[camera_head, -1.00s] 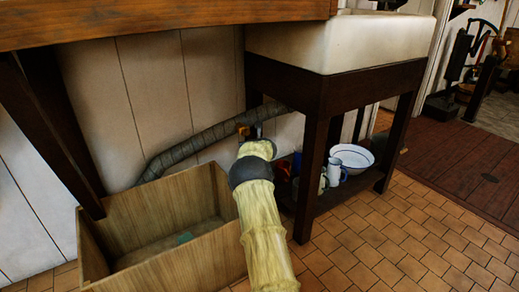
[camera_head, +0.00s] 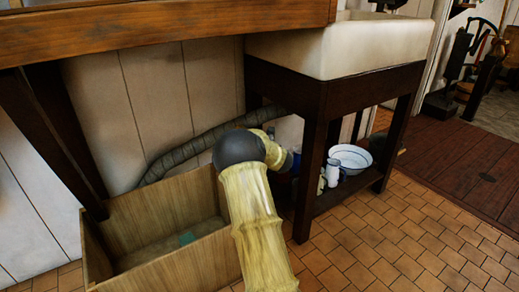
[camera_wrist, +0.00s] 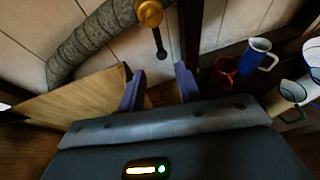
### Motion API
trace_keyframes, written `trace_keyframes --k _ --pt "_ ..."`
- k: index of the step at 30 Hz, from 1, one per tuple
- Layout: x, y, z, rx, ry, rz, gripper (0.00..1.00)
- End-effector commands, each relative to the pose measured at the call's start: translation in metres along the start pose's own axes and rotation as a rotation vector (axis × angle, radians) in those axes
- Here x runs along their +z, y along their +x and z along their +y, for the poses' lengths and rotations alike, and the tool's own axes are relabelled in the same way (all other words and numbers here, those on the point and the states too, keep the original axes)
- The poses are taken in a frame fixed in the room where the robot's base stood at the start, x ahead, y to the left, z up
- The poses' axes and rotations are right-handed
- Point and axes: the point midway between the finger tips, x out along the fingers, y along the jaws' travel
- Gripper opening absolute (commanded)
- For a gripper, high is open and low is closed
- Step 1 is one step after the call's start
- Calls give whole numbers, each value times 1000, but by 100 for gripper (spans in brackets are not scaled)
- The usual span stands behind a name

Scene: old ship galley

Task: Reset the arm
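My gripper (camera_wrist: 160,88) shows in the wrist view with its two purple fingers spread apart and nothing between them. Beyond the fingertips, a brass fitting with a dark stem (camera_wrist: 151,16) stands in front of the wall. In the head view my yellow arm reaches up from the bottom, bends at a dark joint and points right, towards the sink stand. There the gripper is mostly hidden behind the arm, so its fingers do not show.
A wooden crate (camera_head: 97,257) stands left of my arm, below a wooden counter (camera_head: 160,30). A grey ribbed pipe (camera_head: 185,150) runs along the wall. The sink stand's low shelf holds a white basin (camera_head: 350,158), a blue mug (camera_wrist: 257,55) and a red-brown cup (camera_wrist: 224,71). Tiled floor at right is clear.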

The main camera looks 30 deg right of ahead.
Motion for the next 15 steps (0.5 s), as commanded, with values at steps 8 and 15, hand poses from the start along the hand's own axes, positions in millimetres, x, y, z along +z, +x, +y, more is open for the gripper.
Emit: trace_keyframes --k 8,15 --pt "0 -15 0 0 0 -1 34" --pt "0 -15 0 0 0 0 34"
